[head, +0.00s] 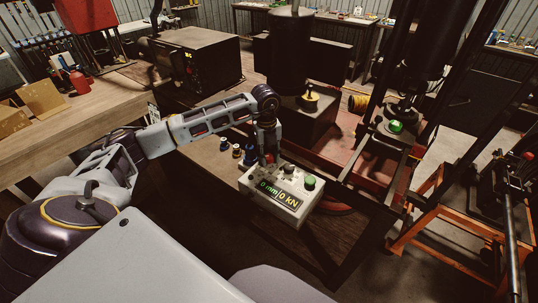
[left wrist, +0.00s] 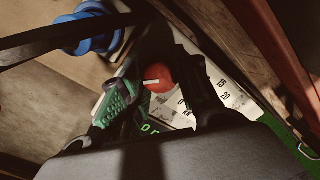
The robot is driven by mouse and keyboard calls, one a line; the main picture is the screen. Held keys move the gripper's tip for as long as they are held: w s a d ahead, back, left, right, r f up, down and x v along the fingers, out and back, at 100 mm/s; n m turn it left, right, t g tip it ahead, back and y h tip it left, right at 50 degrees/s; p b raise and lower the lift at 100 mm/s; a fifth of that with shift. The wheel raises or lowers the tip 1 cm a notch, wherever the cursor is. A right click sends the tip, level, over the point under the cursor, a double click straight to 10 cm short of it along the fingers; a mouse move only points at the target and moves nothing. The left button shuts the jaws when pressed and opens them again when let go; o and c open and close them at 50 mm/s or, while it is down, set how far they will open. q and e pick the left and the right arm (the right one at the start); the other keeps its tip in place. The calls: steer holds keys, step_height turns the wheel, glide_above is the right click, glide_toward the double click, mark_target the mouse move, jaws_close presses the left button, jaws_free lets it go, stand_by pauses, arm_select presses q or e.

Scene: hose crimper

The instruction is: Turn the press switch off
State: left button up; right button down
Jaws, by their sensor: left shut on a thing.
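The press control box (head: 262,203) is a pale box on the wooden bench, with a lit display (head: 278,193) reading 0 mm/0 kN. A green button (head: 309,182) and a dark knob (head: 288,168) sit on its top. My left gripper (head: 268,158) points down over the box's back left part. In the left wrist view, the gripper (left wrist: 160,88) is shut on a round red knob (left wrist: 158,74) with a white pointer mark, one finger on each side. Printed numbers such as 15 and 20 show beside it. The fingers mostly hide this knob in the head view. My right gripper is out of view.
Small blue-and-white spools (head: 237,151) stand just left of the box. The dark press frame (head: 375,140) rises behind and right. A black oven-like unit (head: 195,60) stands on the wooden table at the back left.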

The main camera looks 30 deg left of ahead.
mark_target(267, 156)
arm_select(q)
steer(key=o, duration=1.1)
steer(key=shift+c, duration=0.2)
step_height(267, 156, up, 12)
steer(key=shift+s+a, duration=0.2)
steer(key=shift+a, duration=0.05)
steer(key=shift+f, duration=0.1)
stand_by(0.4)
